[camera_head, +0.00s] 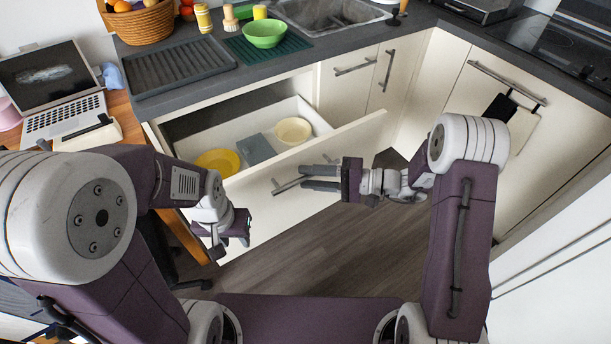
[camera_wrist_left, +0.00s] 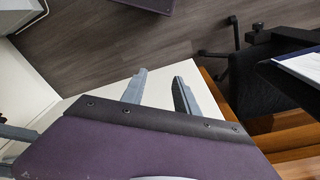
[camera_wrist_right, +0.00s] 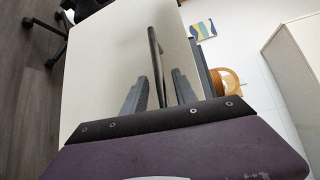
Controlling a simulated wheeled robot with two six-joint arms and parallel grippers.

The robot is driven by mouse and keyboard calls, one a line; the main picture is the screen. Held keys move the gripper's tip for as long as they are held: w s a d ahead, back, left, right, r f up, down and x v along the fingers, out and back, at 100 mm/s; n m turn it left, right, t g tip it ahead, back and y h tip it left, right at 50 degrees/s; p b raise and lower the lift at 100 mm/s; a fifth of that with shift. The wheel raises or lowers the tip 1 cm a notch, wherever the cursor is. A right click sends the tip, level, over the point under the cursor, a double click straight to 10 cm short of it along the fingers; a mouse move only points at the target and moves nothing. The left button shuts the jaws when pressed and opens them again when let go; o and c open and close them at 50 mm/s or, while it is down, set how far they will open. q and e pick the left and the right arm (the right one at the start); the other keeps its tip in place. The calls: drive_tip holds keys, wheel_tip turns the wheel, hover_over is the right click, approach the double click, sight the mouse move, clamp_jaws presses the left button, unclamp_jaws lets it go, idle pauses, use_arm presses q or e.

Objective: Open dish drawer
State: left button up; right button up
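The dish drawer (camera_head: 345,143) below the counter stands pulled out, its inside visible from above. Inside are a yellow dish (camera_head: 218,161), a grey flat item (camera_head: 257,149) and a cream bowl (camera_head: 294,130). Its bar handle (camera_head: 286,186) is on the front panel; the handle also shows in the right wrist view (camera_wrist_right: 154,50). My right gripper (camera_head: 306,178) is at the handle, fingers apart on either side of the bar, with gaps visible. My left gripper (camera_head: 242,229) is open and empty in front of the drawer's left part; its fingers show in the left wrist view (camera_wrist_left: 160,82).
A wooden desk with a laptop (camera_head: 62,110) stands at the left. The counter (camera_head: 165,95) above holds a fruit basket, a drying mat and a green bowl (camera_head: 264,34). Cabinets with handles (camera_head: 505,82) stand at the right. The floor (camera_head: 340,250) in front is clear.

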drive_tip(key=v, duration=0.7)
drive_tip(key=shift+d+p, duration=0.3)
drive_tip(key=shift+d, duration=0.05)
drive_tip(key=shift+s+r, duration=0.1)
